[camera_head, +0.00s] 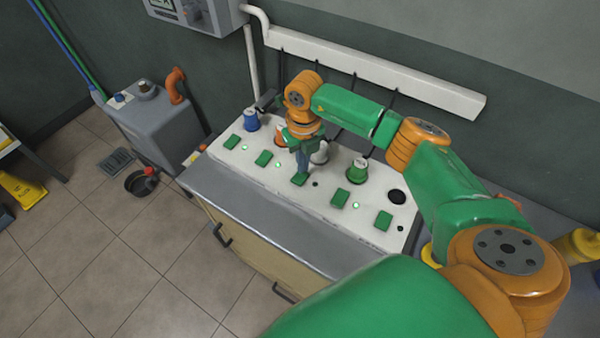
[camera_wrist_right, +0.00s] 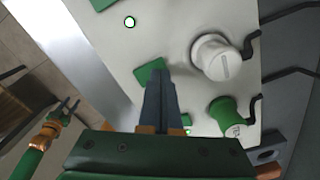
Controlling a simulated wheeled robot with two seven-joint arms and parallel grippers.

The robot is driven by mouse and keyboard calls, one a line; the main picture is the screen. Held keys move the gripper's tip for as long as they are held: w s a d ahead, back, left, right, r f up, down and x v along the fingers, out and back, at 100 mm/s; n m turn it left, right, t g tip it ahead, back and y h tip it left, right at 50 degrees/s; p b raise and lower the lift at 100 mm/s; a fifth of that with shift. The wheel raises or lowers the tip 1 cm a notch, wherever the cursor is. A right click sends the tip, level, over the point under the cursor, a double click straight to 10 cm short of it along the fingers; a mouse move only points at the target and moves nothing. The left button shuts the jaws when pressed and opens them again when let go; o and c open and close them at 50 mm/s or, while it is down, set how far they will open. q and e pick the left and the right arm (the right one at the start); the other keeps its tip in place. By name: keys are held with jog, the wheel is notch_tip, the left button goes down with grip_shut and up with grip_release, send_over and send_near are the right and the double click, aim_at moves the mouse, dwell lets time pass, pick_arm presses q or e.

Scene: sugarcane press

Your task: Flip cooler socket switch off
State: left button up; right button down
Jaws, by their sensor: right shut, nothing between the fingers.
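A white socket panel (camera_head: 325,205) carries a row of green rocker switches and coloured plugs. My right gripper (camera_head: 301,172) is shut and empty, its fingertips at the middle switch (camera_head: 299,180), below the white plug (camera_head: 320,154). In the right wrist view the closed fingers (camera_wrist_right: 158,78) overlap the edge of that switch (camera_wrist_right: 149,72); contact is unclear. The lamp (camera_head: 316,184) beside it looks dark, while neighbouring lamps glow green. No label shows which socket is the cooler's. My left gripper (camera_wrist_right: 68,105) appears small in the right wrist view, with fingers apart, away from the panel.
A blue plug (camera_head: 250,120), a partly hidden orange plug (camera_head: 280,136) and a green plug (camera_head: 358,168) stand along the panel's back, cables behind. A grey tank (camera_head: 160,125) is at left. The wall trunking (camera_head: 380,75) runs above.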

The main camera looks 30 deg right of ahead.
notch_tip(320, 180, up, 6)
jog(key=p, duration=0.4)
dwell(0.3)
